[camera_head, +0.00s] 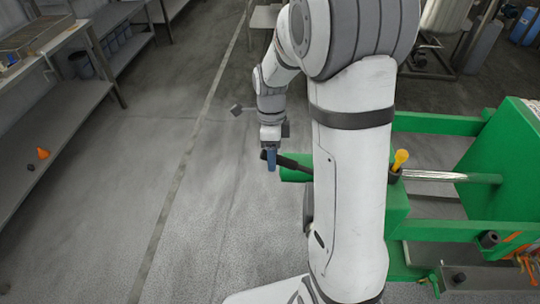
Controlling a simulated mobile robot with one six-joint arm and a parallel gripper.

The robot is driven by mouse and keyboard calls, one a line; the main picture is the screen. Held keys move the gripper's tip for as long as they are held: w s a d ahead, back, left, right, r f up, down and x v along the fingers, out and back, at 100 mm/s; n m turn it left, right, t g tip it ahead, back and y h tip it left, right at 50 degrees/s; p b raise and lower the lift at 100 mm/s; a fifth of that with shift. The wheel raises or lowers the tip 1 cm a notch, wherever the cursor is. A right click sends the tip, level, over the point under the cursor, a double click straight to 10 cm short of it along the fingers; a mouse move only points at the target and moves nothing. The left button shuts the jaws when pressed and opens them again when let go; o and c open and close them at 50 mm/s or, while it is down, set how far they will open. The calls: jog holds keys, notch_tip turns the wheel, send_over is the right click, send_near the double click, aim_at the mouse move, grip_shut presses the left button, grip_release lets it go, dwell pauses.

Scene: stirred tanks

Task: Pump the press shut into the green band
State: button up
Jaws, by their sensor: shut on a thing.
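The green press (500,165) stands at the right, with a bright metal rod (440,176) running between its green parts. A dark pump lever (293,163) sticks out to the left from behind my arm, above a green part of the press. My gripper (271,160), with bluish fingers, points down and is shut on the outer end of the lever. My own arm hides the middle of the press and the lever's root. No gauge or green band can be made out.
A yellow-topped knob (400,160) stands up on the press just right of my arm. The floor between is clear.

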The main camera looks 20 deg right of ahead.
jog(key=r+p, duration=0.1)
jog(key=d+r+p, duration=0.1)
jog(key=r, duration=0.1)
jog(key=d+r+p, duration=0.1)
jog(key=shift+w+d+r, duration=0.1)
jog(key=shift+w+r, duration=0.25)
jog(key=shift+r, duration=0.05)
jog(key=shift+f, duration=0.1)
dwell(0.3)
jog(key=s+a+r+n+t+b, duration=0.1)
jog(key=s+r+n+t, duration=0.2)
jog(key=s+n, duration=0.5)
jog(key=s+a+r+n+t+b, duration=0.1)
jog(key=s+r+n+t+b, duration=0.1)
jog(key=s+r+n, duration=0.3)
jog(key=shift+s+a+r+n+t, duration=0.35)
jog(key=shift+s+n, duration=1.65)
jog(key=shift+n, duration=2.6)
jog(key=shift+d+f, duration=0.1)
jog(key=shift+d, duration=0.05)
